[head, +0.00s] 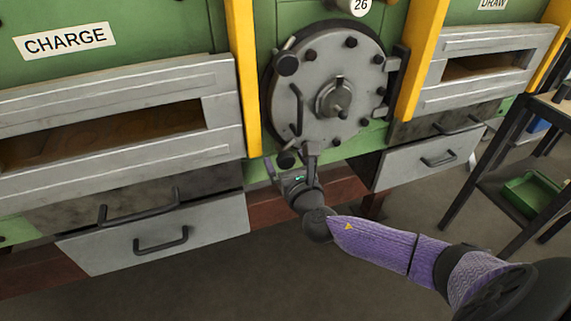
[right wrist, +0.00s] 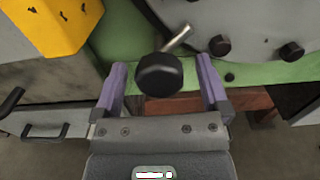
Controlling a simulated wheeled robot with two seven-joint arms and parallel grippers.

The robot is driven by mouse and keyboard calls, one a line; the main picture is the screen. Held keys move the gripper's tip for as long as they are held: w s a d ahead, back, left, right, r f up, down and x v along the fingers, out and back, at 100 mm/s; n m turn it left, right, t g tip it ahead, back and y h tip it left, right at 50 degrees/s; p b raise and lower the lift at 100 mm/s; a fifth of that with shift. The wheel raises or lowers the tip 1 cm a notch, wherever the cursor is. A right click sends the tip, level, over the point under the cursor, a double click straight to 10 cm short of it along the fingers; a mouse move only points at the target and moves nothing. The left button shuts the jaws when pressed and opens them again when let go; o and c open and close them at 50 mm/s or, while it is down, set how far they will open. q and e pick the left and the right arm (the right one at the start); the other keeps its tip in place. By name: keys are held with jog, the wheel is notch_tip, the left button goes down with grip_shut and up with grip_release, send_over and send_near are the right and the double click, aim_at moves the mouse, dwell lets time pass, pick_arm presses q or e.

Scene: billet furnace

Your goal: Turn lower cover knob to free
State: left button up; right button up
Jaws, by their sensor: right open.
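The round grey furnace cover (head: 318,112) has a black lower knob (head: 286,160) at its lower left edge. In the right wrist view the lower knob (right wrist: 159,75) sits on a short metal stem that slants up and right to the cover (right wrist: 235,18). My right gripper (head: 289,163) is open just below the cover, with its fingers on either side of the knob. In the right wrist view my right gripper (right wrist: 161,82) shows gaps between the knob and both fingers. My left gripper is not in view.
An upper black knob (head: 287,65), a bar handle (head: 296,110) and a central hub (head: 337,98) are on the cover. Yellow posts (head: 243,75) flank it. Drawers with handles (head: 160,240) stand low on both sides. A dark bench (head: 500,185) is at right.

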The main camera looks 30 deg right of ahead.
jog(key=shift+w, duration=0.1)
jog(key=shift+c, duration=0.9)
jog(key=c, duration=1.1)
